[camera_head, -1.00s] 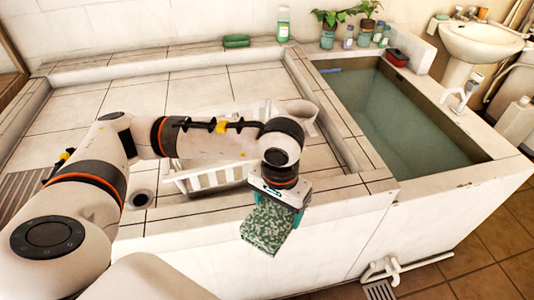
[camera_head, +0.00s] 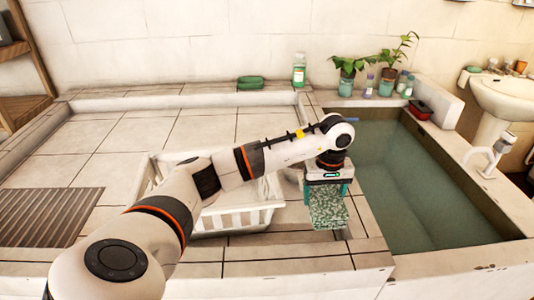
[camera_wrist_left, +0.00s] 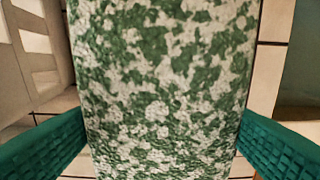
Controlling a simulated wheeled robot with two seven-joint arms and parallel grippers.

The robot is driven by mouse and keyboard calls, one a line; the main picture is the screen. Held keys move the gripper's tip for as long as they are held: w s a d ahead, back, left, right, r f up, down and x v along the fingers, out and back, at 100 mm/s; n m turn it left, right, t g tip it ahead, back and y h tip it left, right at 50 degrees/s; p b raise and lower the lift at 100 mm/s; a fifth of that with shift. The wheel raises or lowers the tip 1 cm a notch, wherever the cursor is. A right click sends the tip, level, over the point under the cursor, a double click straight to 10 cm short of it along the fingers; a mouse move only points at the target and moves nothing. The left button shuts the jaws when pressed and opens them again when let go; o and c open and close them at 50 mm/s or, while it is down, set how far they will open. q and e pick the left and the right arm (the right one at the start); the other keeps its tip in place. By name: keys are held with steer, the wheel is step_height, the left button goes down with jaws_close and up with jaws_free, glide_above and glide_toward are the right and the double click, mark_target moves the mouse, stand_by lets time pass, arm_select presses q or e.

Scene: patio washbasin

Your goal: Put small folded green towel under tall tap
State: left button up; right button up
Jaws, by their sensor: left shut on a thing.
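The folded green-and-white speckled towel (camera_head: 327,210) hangs from my left gripper (camera_head: 328,189), which is shut on it. It is over the tiled ledge just left of the water-filled tub. In the left wrist view the towel (camera_wrist_left: 160,85) fills the middle, between the teal fingers at both sides. A white tap (camera_head: 490,152) stands on the tub's right rim, well to the right of the towel. I cannot tell if it is the tall tap. My right gripper is not in view.
A white slatted basket (camera_head: 237,218) stands left of the towel, partly behind my arm. The tub (camera_head: 400,190) lies to the right. Potted plants (camera_head: 346,85), bottles and a green soap-like item (camera_head: 250,83) line the back ledge. A washbasin (camera_head: 505,98) is at far right.

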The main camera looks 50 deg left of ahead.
arm_select(q)
steer(key=shift+w+f, duration=0.1)
steer(key=shift+f, duration=0.15)
step_height(320, 180, down, 5)
steer(key=shift+f+p, duration=0.1)
steer(key=shift+p, duration=0.2)
step_height(320, 180, down, 4)
steer(key=shift+f, duration=0.15)
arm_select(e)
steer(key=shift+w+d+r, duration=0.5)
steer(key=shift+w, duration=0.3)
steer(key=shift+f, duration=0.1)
arm_select(q)
steer(key=shift+f, duration=0.2)
steer(key=o, duration=0.8)
steer(key=shift+r, duration=0.1)
steer(key=shift+o, duration=0.2)
